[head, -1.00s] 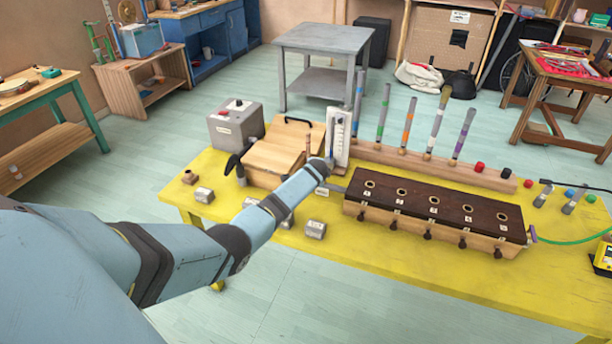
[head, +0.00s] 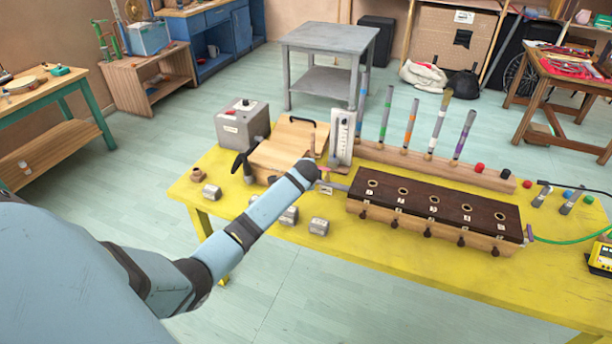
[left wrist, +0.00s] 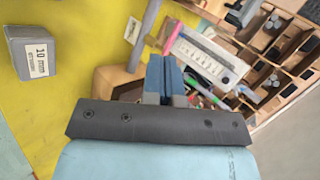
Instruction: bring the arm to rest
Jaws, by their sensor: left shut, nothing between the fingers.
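My left arm reaches in from the left in the head view, over the yellow table (head: 420,285). Its end is near the wooden box with five holes in its dark top (head: 440,207), at the box's left end. My left gripper (left wrist: 166,66) shows in the left wrist view with its fingers shut together and nothing between them. In the head view its fingers are hard to make out. My right gripper is in neither view.
A white gauge panel (head: 343,137) stands just beyond the arm's end. A light wooden box (head: 288,147) and a grey control box (head: 241,124) stand behind the arm. Several grey metal blocks (head: 319,227) lie close to it. The table's front right is mostly clear.

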